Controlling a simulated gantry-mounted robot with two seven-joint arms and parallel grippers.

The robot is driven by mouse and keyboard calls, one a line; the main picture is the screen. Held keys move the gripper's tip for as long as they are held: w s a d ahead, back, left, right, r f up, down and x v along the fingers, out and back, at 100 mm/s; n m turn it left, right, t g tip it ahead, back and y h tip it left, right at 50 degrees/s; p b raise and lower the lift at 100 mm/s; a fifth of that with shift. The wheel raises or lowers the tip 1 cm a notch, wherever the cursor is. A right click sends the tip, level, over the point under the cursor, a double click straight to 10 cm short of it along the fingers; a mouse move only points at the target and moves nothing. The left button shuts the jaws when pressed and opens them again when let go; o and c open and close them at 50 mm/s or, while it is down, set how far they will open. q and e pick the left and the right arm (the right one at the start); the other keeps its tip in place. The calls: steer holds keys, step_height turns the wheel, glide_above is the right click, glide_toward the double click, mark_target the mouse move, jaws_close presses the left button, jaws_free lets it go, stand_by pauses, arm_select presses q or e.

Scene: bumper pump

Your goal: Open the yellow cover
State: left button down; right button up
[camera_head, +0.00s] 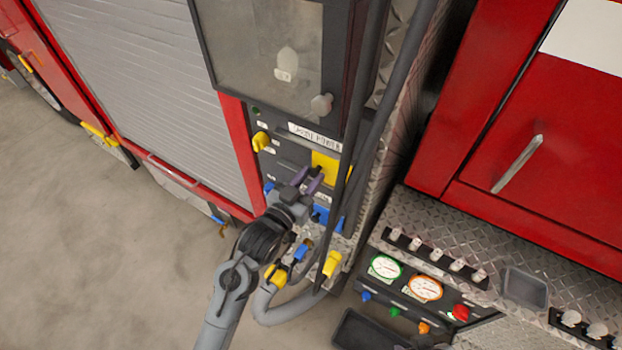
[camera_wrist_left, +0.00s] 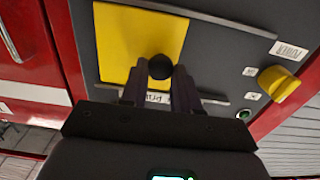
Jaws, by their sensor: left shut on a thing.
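The yellow cover (camera_head: 324,166) is a flat square on the dark panel of the fire truck, and it lies flush with the panel as far as I can tell. In the left wrist view the yellow cover (camera_wrist_left: 122,48) fills the upper middle, with a round black knob (camera_wrist_left: 160,67) at its edge. My left gripper (camera_head: 309,178) reaches the cover's lower part from below. In the left wrist view my left gripper (camera_wrist_left: 157,88) has its fingers on either side of the knob and is shut on it. My right gripper is in neither view.
A yellow rotary knob (camera_head: 261,141) sits left of the cover, and it shows in the left wrist view (camera_wrist_left: 279,84). Grey hoses (camera_head: 377,105) run down right of the panel. A control box with gauges (camera_head: 385,267) stands lower right. The floor at left is clear.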

arm_select(q)
steer(key=w+a+p, duration=0.1)
steer(key=w+a, duration=0.4)
steer(key=a, duration=0.3)
steer(key=shift+a, duration=0.25)
steer(key=c, duration=0.8)
jaws_free()
steer(key=shift+c, duration=0.2)
steer(key=b+v, duration=0.1)
steer(key=v, duration=0.9)
steer(key=shift+s+a, duration=0.2)
steer(key=shift+s, duration=0.15)
